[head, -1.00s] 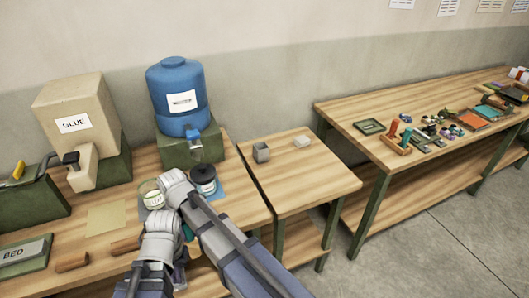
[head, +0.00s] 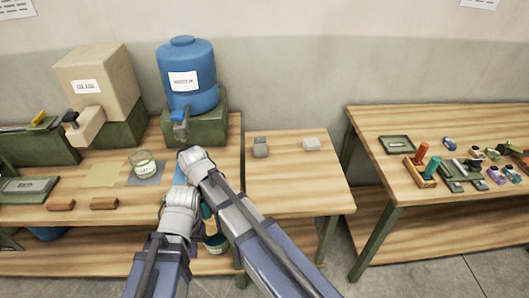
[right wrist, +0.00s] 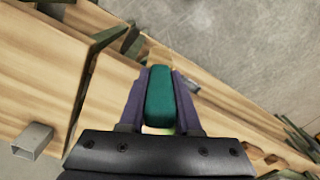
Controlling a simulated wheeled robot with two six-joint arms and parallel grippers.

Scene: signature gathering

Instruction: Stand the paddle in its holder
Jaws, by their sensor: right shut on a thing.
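My right gripper (right wrist: 161,82) is shut on a teal, rounded piece (right wrist: 160,100), which looks like the paddle's handle. In the head view a bit of teal (head: 207,211) shows between my two arms. A small grey, open square box (head: 260,147), perhaps the holder, stands empty on the middle table; it also shows at the lower left of the right wrist view (right wrist: 32,141), apart from the gripper.
A pale block (head: 311,144) lies right of the grey box. The front of the middle table (head: 300,190) is clear. A gap separates the right table (head: 400,190).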

